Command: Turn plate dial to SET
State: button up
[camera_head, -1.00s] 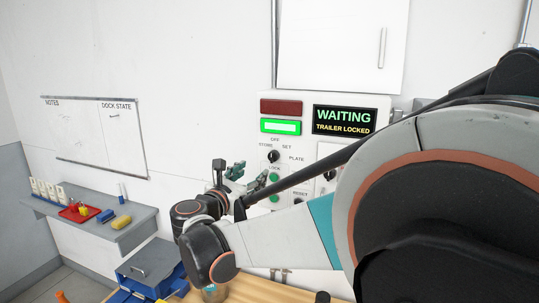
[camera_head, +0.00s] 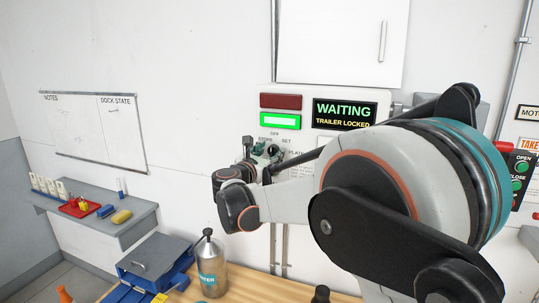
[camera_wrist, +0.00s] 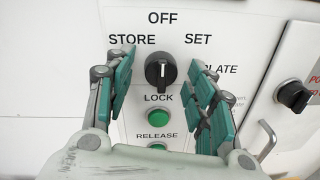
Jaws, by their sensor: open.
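The plate dial (camera_wrist: 160,71) is a black knob on the white control panel (camera_head: 385,103), under the word OFF, with STORE at its upper left and SET at its upper right. Its white mark points up toward OFF. It also shows small in the head view (camera_head: 273,150). My gripper (camera_wrist: 161,92) is open, with its green-padded fingers on the left and right of the dial in the wrist view. Gaps show between the fingers and the dial. In the head view my gripper (camera_head: 260,151) is at the panel, partly covering the dial labels.
Below the dial are the green LOCK button (camera_wrist: 158,116) and RELEASE button (camera_wrist: 157,147). Another black knob (camera_wrist: 293,96) is at the right. A bottle (camera_head: 208,265) stands on the wooden bench below.

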jog(key=c, duration=1.1)
